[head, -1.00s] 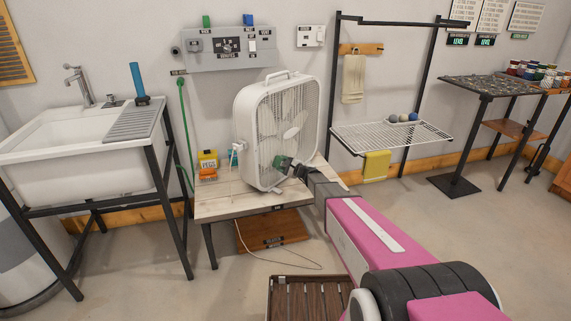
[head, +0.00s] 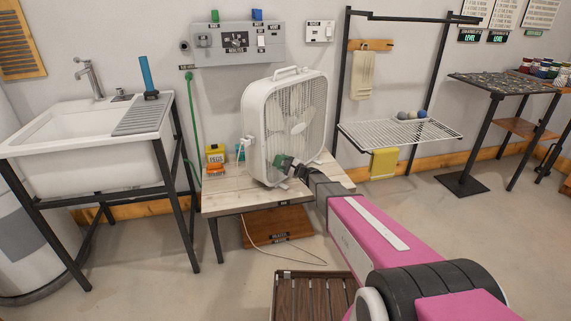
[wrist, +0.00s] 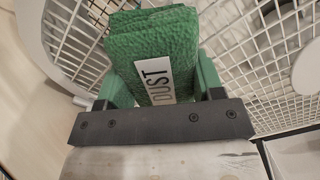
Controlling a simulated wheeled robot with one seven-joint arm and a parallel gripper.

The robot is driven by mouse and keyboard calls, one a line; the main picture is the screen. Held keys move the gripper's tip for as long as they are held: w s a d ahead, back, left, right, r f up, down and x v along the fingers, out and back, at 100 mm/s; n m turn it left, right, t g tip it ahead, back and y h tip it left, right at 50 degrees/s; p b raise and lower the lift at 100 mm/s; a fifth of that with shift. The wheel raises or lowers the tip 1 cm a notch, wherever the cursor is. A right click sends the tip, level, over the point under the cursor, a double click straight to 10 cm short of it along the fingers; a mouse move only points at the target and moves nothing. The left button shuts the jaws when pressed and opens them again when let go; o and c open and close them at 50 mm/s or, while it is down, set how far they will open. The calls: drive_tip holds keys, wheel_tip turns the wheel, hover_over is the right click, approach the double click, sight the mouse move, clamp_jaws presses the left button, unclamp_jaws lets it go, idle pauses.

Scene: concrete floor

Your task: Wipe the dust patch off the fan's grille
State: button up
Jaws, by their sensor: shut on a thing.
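The white box fan (head: 256,140) stands upright on a small wooden bench (head: 232,202). Its grille also fills the background of the wrist view (wrist: 255,55). My gripper (head: 290,168) is at the low part of the grille's front. In the wrist view my gripper (wrist: 158,92) is shut on a folded green cloth (wrist: 150,40) with a white label reading "DUST". The cloth also shows in the head view (head: 283,160). It is close against the grille, but I cannot tell whether it touches. I cannot make out the dust patch in either view.
A white sink (head: 85,150) on a black frame stands left of the bench. A yellow-and-orange bottle (head: 215,158) is left of the fan. A wire rack (head: 400,133) with a yellow cloth (head: 384,163) stands at right. A slatted wooden crate (head: 310,295) sits in front. A cord lies on the floor.

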sight(294, 152)
drive_tip(key=shift+s+a, duration=0.9)
drive_tip(key=shift+s, duration=0.2)
drive_tip(key=shift+r, duration=0.1)
drive_tip(key=shift+w+d, duration=0.5)
drive_tip(key=shift+w, duration=0.2)
drive_tip(key=shift+w+d, duration=0.5)
drive_tip(key=shift+w, duration=0.15)
drive_tip(key=shift+w+d, duration=1.15)
drive_tip(key=shift+w, duration=0.2)
drive_tip(key=shift+w+d, duration=1.15)
drive_tip(key=shift+w, duration=0.25)
drive_tip(key=shift+w+d, duration=1.15)
drive_tip(key=shift+w, duration=0.2)
drive_tip(key=shift+s+a, duration=1.5)
drive_tip(key=shift+s, duration=0.3)
drive_tip(key=shift+s+a, duration=1.55)
drive_tip(key=shift+s, duration=0.2)
drive_tip(key=shift+s+a, duration=1.5)
drive_tip(key=shift+s, duration=0.3)
